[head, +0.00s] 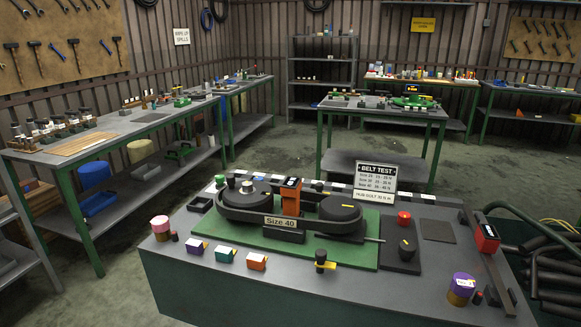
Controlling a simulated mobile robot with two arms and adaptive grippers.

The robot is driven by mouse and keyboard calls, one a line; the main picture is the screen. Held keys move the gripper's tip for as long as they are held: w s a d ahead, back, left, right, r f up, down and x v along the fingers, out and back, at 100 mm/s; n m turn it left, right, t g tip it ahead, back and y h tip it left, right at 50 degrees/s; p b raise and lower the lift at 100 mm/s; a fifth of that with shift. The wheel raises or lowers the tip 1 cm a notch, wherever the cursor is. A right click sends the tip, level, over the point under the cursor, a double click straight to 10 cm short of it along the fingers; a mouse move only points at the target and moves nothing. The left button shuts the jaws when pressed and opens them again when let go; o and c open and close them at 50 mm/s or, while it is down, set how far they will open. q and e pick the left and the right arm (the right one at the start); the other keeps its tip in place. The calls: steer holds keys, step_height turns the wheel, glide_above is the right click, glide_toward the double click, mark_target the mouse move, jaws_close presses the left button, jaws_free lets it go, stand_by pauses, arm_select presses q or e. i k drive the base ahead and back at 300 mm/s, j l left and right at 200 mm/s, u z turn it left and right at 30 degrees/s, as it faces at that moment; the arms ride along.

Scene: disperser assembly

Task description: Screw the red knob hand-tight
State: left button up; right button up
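A small round red knob (404,217) sits toward the right of the near workbench (205,270), at the back edge of a dark plate (398,252). I cannot tell from here whether it is threaded onto something or only resting there. The plate also carries a black round part with a yellow mark (406,246). To the left, a green base (225,235) bears a belt rig with two dark pulleys, a belt around them and an orange upright block (290,196). Neither of my grippers shows in the head view.
A "BELT TEST" sign (375,180) stands behind the rig. Purple, teal and orange blocks (226,255) line the front. A black-and-yellow knob (320,261) stands near them. A long tool with a red block (486,236) and a purple-lidded jar (462,288) are at right.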

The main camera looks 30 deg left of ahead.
mark_target(404, 217)
steer(key=i+j+u, duration=0.15)
steer(key=j, duration=0.25)
steer(key=i+j+u, duration=0.1)
steer(key=j, duration=0.25)
steer(key=i+j+u, duration=0.15)
steer(key=i+j, duration=0.1)
steer(key=j, duration=0.1)
